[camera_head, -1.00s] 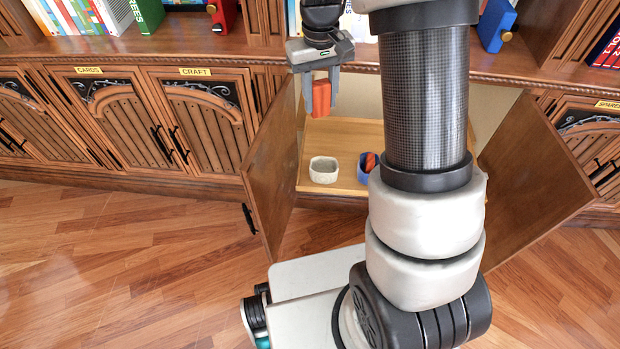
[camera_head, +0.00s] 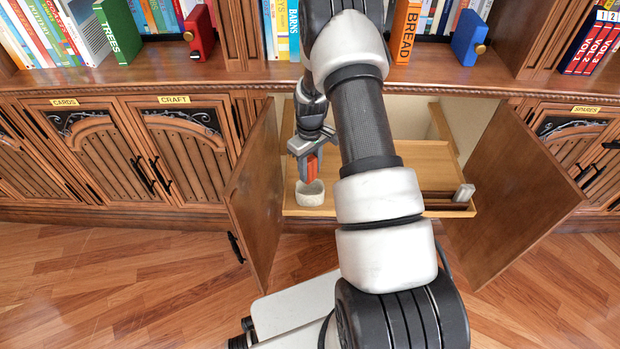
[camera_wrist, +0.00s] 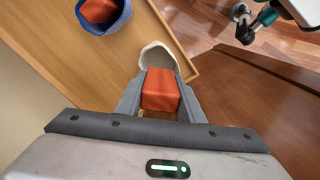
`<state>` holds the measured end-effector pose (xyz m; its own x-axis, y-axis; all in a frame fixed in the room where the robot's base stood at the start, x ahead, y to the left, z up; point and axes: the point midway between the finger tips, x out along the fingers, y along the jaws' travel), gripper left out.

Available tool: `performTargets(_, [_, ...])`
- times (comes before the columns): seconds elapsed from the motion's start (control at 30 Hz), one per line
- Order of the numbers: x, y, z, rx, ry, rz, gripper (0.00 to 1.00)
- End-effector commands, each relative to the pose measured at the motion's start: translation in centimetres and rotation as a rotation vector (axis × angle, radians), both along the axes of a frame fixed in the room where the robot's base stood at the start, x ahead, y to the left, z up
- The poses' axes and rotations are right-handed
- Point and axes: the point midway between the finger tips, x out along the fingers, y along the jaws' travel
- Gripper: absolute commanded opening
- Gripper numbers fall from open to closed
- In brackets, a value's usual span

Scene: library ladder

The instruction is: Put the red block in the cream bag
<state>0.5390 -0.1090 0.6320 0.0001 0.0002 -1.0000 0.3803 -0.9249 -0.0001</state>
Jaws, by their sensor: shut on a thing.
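A red block (camera_head: 311,168) is held in my gripper (camera_head: 310,165), which is shut on its sides. The block also shows between the fingers in the wrist view (camera_wrist: 160,90). The cream bag (camera_head: 310,195) stands open on the wooden cabinet shelf (camera_head: 415,180). In the head view the block hangs directly above the bag's opening. In the wrist view the bag (camera_wrist: 158,57) shows just past the block, which hides part of it. I cannot tell whether the block's lower end is inside the rim.
A blue bag (camera_wrist: 122,22) with an orange-red block (camera_wrist: 100,9) inside stands nearby in the wrist view; my arm hides it in the head view. Open cabinet doors stand at left (camera_head: 250,190) and right (camera_head: 512,178). A grey item (camera_head: 463,193) is at the shelf's right front.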

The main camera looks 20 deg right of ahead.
Motion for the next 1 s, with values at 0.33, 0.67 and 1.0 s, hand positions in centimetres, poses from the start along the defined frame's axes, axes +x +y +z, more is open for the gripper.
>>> performTargets(0.33, [0.0, 0.0, -3.3, 0.000, 0.000, 0.000, 0.12])
performTargets(0.67, [0.0, 0.0, -4.0, 0.000, 0.000, -0.001, 0.12])
performTargets(1.0, [0.0, 0.0, -4.5, 0.000, 0.000, -0.001, 0.36])
